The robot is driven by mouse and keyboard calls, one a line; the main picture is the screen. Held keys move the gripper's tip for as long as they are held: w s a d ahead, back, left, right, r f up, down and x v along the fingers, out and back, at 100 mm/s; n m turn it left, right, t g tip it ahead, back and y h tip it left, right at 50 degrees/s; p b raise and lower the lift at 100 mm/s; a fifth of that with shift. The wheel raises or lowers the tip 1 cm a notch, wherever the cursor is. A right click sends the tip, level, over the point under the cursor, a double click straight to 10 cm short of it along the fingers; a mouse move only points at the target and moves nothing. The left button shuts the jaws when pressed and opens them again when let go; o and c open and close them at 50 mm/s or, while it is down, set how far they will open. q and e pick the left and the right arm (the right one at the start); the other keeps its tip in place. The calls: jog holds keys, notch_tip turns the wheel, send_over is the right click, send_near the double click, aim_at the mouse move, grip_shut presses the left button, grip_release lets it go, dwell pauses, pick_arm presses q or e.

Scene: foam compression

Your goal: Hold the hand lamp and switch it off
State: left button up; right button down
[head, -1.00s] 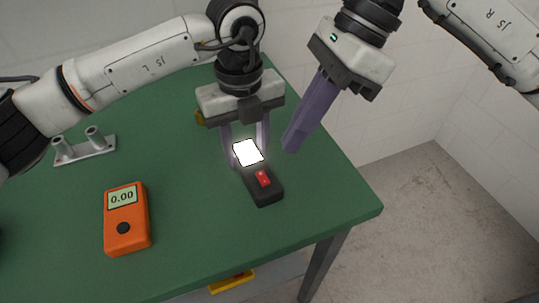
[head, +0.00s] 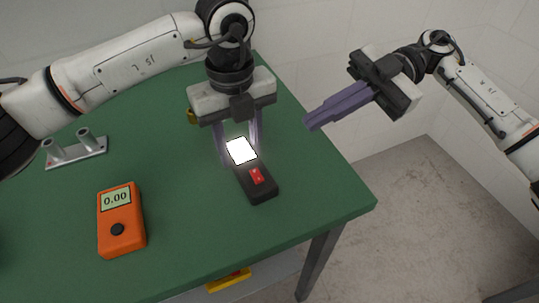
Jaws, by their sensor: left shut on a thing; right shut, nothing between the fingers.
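The hand lamp (head: 262,190) is a black body with a red switch (head: 257,176) and a square head (head: 241,151) that glows bright white. It is at the right part of the green table, its handle pointing toward the front. My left gripper (head: 238,147) comes down from above and is shut on the lamp at its head end, one purple finger on each side. My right gripper (head: 308,125) is shut and empty, to the right of the lamp and apart from it, its purple fingers pointing left.
The green table (head: 180,215) has an orange meter (head: 121,232) reading 0.00 at the front left. A grey bracket with two posts (head: 78,153) stands farther back left. A yellow object (head: 228,280) shows below the table edge. A small yellow thing (head: 192,116) is partly hidden behind my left gripper.

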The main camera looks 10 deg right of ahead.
jog(key=shift+w+d+m, duration=0.15)
jog(key=shift+d+m, duration=0.1)
jog(key=shift+m, duration=0.45)
jog(key=shift+a+f, duration=0.1)
send_over(257, 175)
jog(key=d, duration=0.2)
jog(key=shift+w+d+f, duration=0.1)
jog(key=shift+w+f, duration=0.1)
jog(key=shift+f, duration=0.4)
jog(key=shift+w+f, duration=0.2)
jog(key=shift+f, duration=0.35)
jog(key=f, duration=0.2)
jog(key=shift+w+f, duration=0.25)
jog(key=shift+f, duration=0.05)
jog(key=shift+w+f, duration=0.1)
jog(key=shift+f, duration=0.6)
